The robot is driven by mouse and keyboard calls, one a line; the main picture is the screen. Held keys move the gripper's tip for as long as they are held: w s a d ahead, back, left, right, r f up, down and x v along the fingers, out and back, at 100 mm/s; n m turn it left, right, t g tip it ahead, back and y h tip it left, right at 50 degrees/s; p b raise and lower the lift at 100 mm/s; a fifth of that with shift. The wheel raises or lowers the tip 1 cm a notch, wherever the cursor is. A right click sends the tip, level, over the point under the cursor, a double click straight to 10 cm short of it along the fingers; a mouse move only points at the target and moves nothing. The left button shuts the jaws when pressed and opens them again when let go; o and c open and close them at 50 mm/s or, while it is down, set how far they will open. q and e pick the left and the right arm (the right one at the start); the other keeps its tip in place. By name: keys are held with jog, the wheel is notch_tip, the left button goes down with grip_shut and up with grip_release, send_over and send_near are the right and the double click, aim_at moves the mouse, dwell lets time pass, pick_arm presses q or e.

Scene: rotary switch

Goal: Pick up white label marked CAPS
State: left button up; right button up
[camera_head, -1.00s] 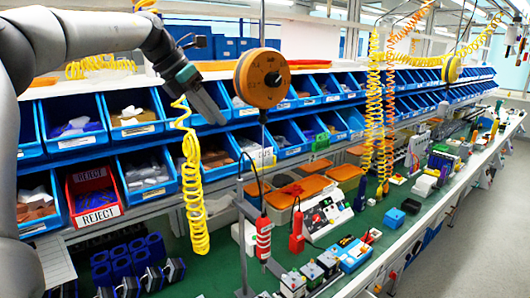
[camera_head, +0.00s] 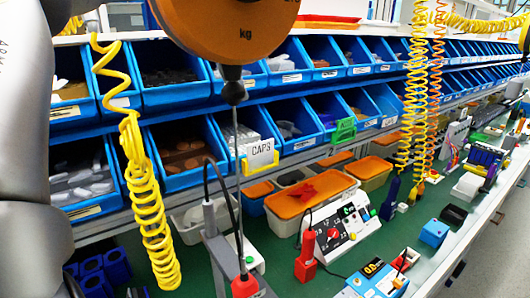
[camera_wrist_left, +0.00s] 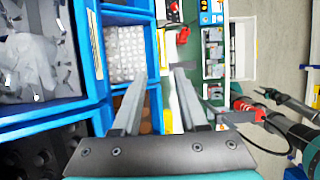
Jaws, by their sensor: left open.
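The white label marked CAPS (camera_head: 261,153) hangs in a yellow holder on the front of a blue bin in the lower row, in the middle of the head view. That bin holds small white caps (camera_head: 237,124), which also show in the left wrist view (camera_wrist_left: 126,55). My left gripper (camera_wrist_left: 158,84) is open and empty, its fingertips pointing toward the bin fronts. The head view shows only my left arm at the left edge, with no fingers. A grey and teal arm, likely my right one, enters the wrist view from the right; its jaws are unclear.
An orange hanging scale or balancer (camera_head: 228,25) and its cable hang in front of the bins. A yellow coiled hose (camera_head: 150,205) hangs at left. A green label (camera_head: 344,130) sits on a neighbouring bin. Orange-lidded boxes (camera_head: 310,195) and a control box (camera_head: 340,222) stand on the green bench.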

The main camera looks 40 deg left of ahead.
pick_arm(q)
send_near(252, 145)
jog(key=w, duration=0.2)
jog(key=x, duration=0.3)
jog(key=shift+d+f, duration=0.15)
jog(key=shift+d, duration=0.1)
jog(key=shift+w+f, duration=0.25)
jog(key=shift+f, duration=0.1)
jog(key=x, duration=0.4)
jog(key=shift+w+f, duration=0.3)
jog(key=shift+f, duration=0.05)
pick_arm(e)
jog(key=shift+s+d+f, duration=0.1)
jog(key=shift+s+d, duration=0.1)
jog(key=shift+s, duration=0.35)
jog(key=shift+s+d, duration=0.15)
jog(key=shift+s, duration=0.4)
pick_arm(q)
grip_shut()
pick_arm(e)
jog(key=shift+s+d, duration=0.2)
jog(key=shift+d, duration=0.05)
